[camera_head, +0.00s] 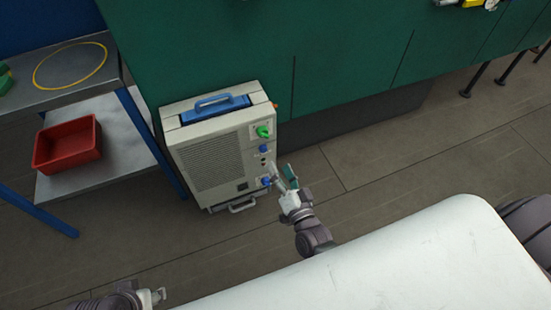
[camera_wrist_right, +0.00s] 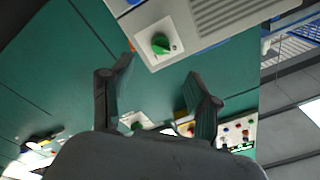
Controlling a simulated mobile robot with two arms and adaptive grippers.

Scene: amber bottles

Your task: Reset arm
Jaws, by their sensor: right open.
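My right gripper (camera_head: 282,174) is open, in front of the knob side of a pale box-shaped machine (camera_head: 212,158). In the right wrist view its two dark fingers stand apart with nothing between them (camera_wrist_right: 163,82). The machine's green knob (camera_head: 263,131) also shows in the right wrist view (camera_wrist_right: 161,43), beyond the fingertips and apart from them. A blue knob (camera_head: 266,181) is close beside the right gripper in the head view; I cannot tell whether they touch. My left gripper (camera_head: 157,295) is at the bottom left, partly cut off, its jaws unclear.
A blue-framed metal bench (camera_head: 70,88) with a red bin (camera_head: 68,145) on its lower shelf stands left. A green wall or cabinet front (camera_head: 340,60) rises behind the machine. Grey floor (camera_head: 400,160) is free right of my right gripper.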

